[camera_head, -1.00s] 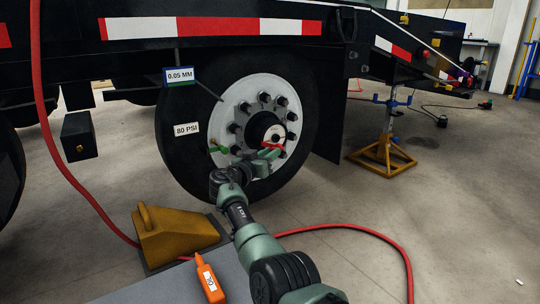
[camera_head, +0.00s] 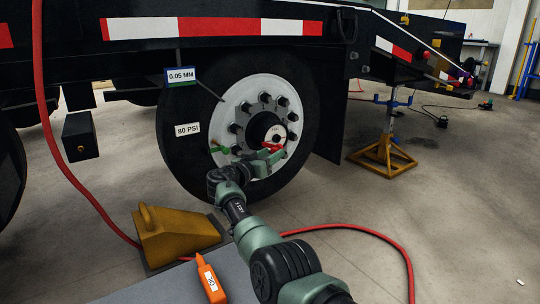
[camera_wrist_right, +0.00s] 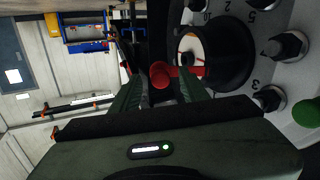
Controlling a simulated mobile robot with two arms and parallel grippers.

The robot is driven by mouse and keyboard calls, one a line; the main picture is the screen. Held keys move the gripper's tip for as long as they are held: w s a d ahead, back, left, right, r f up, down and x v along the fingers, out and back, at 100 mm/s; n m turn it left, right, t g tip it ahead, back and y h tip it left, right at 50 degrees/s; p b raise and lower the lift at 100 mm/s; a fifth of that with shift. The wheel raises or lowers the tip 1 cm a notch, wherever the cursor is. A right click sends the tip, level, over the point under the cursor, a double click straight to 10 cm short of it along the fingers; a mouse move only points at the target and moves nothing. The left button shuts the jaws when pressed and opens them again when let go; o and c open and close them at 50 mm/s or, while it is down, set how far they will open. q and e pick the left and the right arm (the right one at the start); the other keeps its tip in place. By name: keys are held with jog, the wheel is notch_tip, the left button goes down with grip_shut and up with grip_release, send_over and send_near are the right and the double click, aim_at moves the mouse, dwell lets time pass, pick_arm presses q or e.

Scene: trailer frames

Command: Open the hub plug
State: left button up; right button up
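The hub plug (camera_head: 277,136) is a round, pale-faced piece in the dark centre of the wheel hub, with a red handle (camera_head: 270,147) beside it. In the right wrist view the pale plug face (camera_wrist_right: 188,46) sits inside the black hub ring, and the red handle (camera_wrist_right: 160,75) points towards me. My right gripper (camera_head: 267,159) is at the hub, just below the red handle. In the wrist view its two green fingers (camera_wrist_right: 160,86) are apart, one on each side of the handle's round red end, with gaps visible. My left gripper is not in view.
Bolts ring the white wheel rim (camera_head: 237,95). A green knob (camera_head: 218,149) sits at its left. A yellow wheel chock (camera_head: 177,236) and an orange remote (camera_head: 209,278) are in front. A red hose (camera_head: 372,231) crosses the floor. A yellow jack stand (camera_head: 383,157) stands right.

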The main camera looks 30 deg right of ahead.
jog(key=p+v, duration=0.2)
jog(key=p, duration=0.1)
jog(key=shift+s+a+r+p, duration=0.15)
jog(key=shift+a+r+p, duration=0.15)
jog(key=shift+a+r, duration=0.05)
jog(key=v, duration=0.1)
jog(key=p+v, duration=0.1)
jog(key=v, duration=0.1)
jog(key=f+p+v, duration=0.1)
jog(key=v, duration=0.1)
jog(key=shift+r, duration=0.1)
